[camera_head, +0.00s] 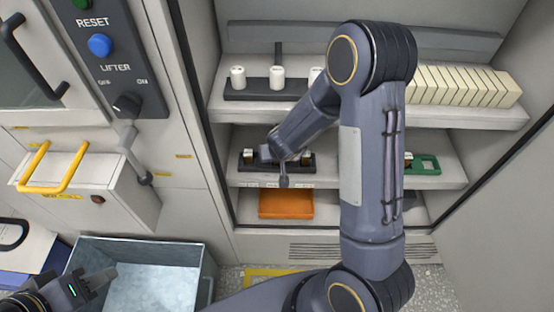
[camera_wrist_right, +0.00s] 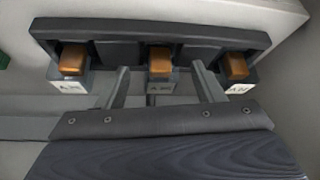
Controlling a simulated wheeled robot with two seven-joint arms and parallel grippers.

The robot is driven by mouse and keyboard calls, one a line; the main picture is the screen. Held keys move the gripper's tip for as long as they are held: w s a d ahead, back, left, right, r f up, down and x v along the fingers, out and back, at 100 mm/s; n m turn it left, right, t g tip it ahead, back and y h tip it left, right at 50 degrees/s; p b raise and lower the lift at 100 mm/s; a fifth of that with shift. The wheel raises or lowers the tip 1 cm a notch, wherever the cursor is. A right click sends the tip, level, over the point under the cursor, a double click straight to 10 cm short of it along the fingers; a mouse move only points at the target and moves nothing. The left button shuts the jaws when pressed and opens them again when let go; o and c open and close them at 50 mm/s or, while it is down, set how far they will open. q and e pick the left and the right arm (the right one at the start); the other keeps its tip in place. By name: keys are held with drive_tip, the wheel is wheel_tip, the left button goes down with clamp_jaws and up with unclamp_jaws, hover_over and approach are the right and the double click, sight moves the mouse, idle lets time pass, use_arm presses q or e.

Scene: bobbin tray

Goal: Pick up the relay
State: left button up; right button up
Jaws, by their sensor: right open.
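Three relays with orange-brown tops, clear bodies and white labels sit in a dark rack (camera_wrist_right: 205,40) in the right wrist view: left (camera_wrist_right: 72,62), middle (camera_wrist_right: 159,64) and right (camera_wrist_right: 237,67). My right gripper (camera_wrist_right: 161,76) is open, its fingers on either side of the middle relay. I cannot tell whether they touch it. In the head view the rack (camera_head: 299,168) is on the middle shelf, partly hidden by my right arm and gripper (camera_head: 280,168). My left gripper (camera_head: 92,283) is at the bottom left; its jaw opening is unclear.
White spools (camera_head: 277,78) and a row of cream blocks (camera_head: 460,86) stand on the upper shelf. An orange tray (camera_head: 285,204) is on the lowest shelf, a green tray (camera_head: 424,166) at the right. A grey bin (camera_head: 205,270) stands below, near a drawer with a yellow handle (camera_head: 62,178).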

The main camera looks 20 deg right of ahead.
drive_tip(key=shift+c, duration=0.4)
drive_tip(key=c, duration=1.1)
drive_tip(key=shift+r, duration=0.1)
